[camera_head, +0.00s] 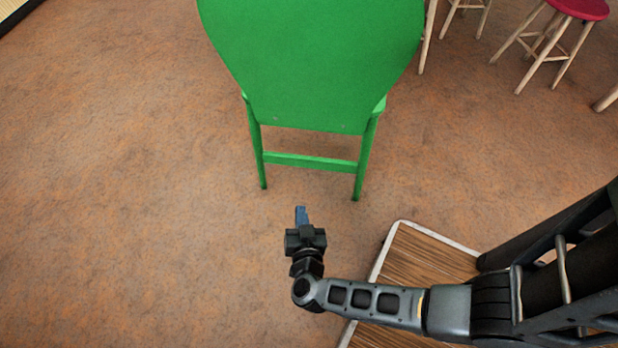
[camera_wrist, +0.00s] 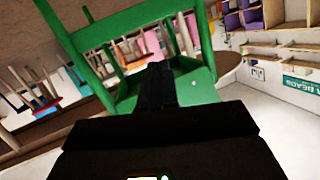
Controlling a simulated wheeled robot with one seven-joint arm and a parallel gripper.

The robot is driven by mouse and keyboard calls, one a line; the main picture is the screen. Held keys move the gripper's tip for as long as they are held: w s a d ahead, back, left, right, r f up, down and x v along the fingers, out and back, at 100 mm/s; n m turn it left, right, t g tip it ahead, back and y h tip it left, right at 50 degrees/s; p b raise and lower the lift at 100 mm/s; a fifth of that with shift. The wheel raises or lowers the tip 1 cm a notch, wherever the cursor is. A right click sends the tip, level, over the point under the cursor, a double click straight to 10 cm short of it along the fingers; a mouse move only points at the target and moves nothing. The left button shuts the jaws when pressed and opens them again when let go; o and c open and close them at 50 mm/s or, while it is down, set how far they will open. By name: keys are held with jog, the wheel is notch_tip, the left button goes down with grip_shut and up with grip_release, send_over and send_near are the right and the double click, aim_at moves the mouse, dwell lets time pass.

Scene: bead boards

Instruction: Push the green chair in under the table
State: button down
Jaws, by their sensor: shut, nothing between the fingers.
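The green chair (camera_head: 315,60) stands upright at the top middle of the head view, its broad back and two legs with a crossbar towards me. Its top is cut off by the frame edge. In the wrist view the chair's green frame and seat (camera_wrist: 195,88) fill the middle, slanted in the picture. My gripper (camera_head: 301,212) is shut and empty, low in front of the chair's crossbar side, apart from it in the head view. In the wrist view my dark gripper (camera_wrist: 155,85) overlaps the seat.
A stool with a red seat (camera_head: 580,7) stands at the upper right of the head view, with other wooden legs (camera_head: 427,38) just right of the chair. The brown floor (camera_head: 120,180) is clear on the left. Pale shelves (camera_wrist: 285,55) show at the right of the wrist view.

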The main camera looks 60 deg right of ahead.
notch_tip(320, 180, down, 8)
jog(key=w+d+g+h+b, duration=0.1)
jog(key=w+d+g+b, duration=0.1)
jog(key=g+b, duration=0.1)
jog(key=m+g+b, duration=0.1)
jog(key=b, duration=0.1)
send_near(309, 162)
jog(key=d+f, duration=0.1)
jog(key=d, duration=0.1)
jog(key=w+d+f, duration=0.1)
jog(key=d+f, duration=0.1)
jog(key=shift+w+f, duration=0.2)
jog(key=shift+f, duration=0.15)
jog(key=shift+d, duration=0.1)
jog(key=shift+w+d, duration=0.35)
jog(key=shift+d, duration=0.6)
jog(key=shift+w+d, duration=0.35)
jog(key=shift+d, duration=0.6)
jog(key=shift+w+d, duration=0.35)
jog(key=shift+d, duration=0.6)
jog(key=shift+d+b, duration=0.1)
jog(key=shift+b, duration=0.2)
